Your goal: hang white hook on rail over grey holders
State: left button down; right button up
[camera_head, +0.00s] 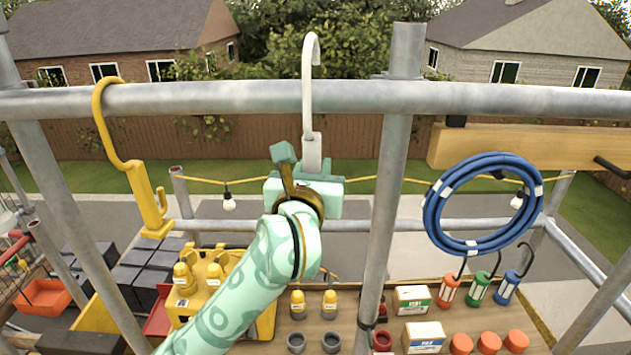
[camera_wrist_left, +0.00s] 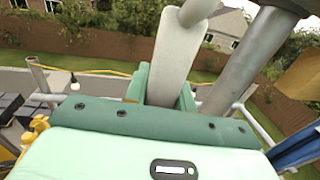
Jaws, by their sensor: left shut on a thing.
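The white hook (camera_head: 307,100) is upright in the head view, its shaft in front of the upper grey rail (camera_head: 240,97). Its curved top is above the rail, and its short tip ends above the rail's top edge. My left gripper (camera_head: 311,168) is shut on the hook's lower end, below the rail. In the left wrist view the hook (camera_wrist_left: 176,60) rises from between the green fingers. Two grey holders (camera_head: 297,342) stand on the wooden shelf below, right of my left arm. My right gripper is not in view.
A yellow hook (camera_head: 140,170) hangs from the rail at left. A grey upright post (camera_head: 386,190) stands just right of my gripper. A blue cable coil (camera_head: 440,205) hangs further right, by a wooden beam (camera_head: 530,147). The rail between yellow hook and white hook is clear.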

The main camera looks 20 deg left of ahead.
pick_arm(q)
jog(key=shift+w+a, duration=0.15)
jog(key=shift+w, duration=0.1)
jog(key=f+b, duration=0.1)
jog(key=w+f+b, duration=0.1)
jog(key=f, duration=0.1)
jog(key=shift+d, duration=0.2)
jog(key=shift+f+b, duration=0.35)
jog(key=shift+b, duration=0.15)
jog(key=shift+s+a+f+b, duration=0.1)
jog(key=shift+s+f+b, duration=0.25)
jog(key=shift+f, duration=0.05)
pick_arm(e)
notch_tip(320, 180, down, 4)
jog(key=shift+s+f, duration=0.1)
pick_arm(q)
jog(key=shift+w, duration=0.2)
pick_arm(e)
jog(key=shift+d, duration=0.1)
pick_arm(q)
jog(key=c, duration=1.1)
grip_release()
jog(key=shift+s, duration=0.1)
